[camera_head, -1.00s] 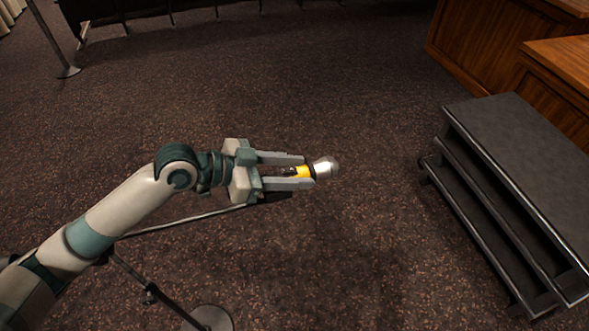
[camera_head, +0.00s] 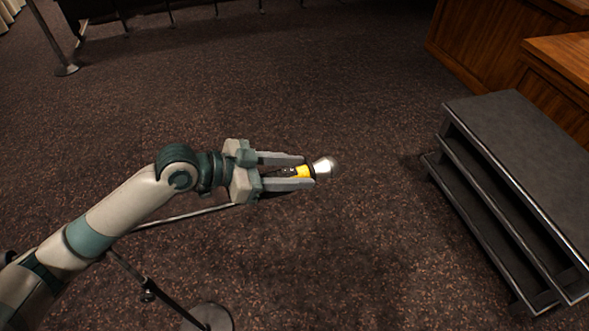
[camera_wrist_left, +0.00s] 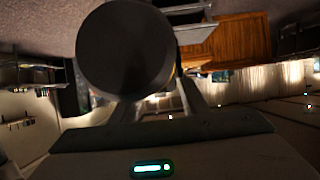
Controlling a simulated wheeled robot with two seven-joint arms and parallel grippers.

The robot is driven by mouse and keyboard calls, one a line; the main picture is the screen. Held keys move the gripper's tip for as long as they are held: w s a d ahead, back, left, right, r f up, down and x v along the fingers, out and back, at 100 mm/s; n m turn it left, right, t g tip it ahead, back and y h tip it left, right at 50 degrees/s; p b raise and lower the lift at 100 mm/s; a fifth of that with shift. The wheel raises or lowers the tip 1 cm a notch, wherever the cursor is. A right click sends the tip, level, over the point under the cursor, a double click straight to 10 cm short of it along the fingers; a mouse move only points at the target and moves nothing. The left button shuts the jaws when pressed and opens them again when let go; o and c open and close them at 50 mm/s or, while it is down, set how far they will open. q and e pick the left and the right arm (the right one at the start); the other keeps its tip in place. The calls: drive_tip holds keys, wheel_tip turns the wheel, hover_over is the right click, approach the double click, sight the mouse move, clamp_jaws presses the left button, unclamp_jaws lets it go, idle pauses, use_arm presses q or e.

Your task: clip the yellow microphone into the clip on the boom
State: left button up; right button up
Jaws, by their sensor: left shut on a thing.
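The yellow microphone (camera_head: 304,172) has a silver head pointing right and a dark band below it. My left gripper (camera_head: 302,172) is shut on its body, one finger on each side, and holds it above the floor. In the left wrist view a large dark round end (camera_wrist_left: 125,48), which looks like the microphone's tail, fills the space between the fingers. The thin boom (camera_head: 185,216) runs from the lower left up to behind my left gripper. The clip cannot be made out; the boom's far end is hidden by the gripper. My right gripper is out of view.
The boom's stand has a dark pole (camera_head: 148,291) and a round base (camera_head: 210,318) at the bottom. Black steps (camera_head: 520,165) stand on the right, with wooden furniture (camera_head: 500,45) behind. The carpet beyond the microphone is clear.

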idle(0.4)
use_arm(q)
drive_tip(key=o, duration=1.8)
drive_tip(key=shift+c, duration=0.2)
drive_tip(key=shift+a, duration=0.1)
drive_tip(key=shift+v, duration=3.4)
drive_tip(key=shift+s+a, duration=0.1)
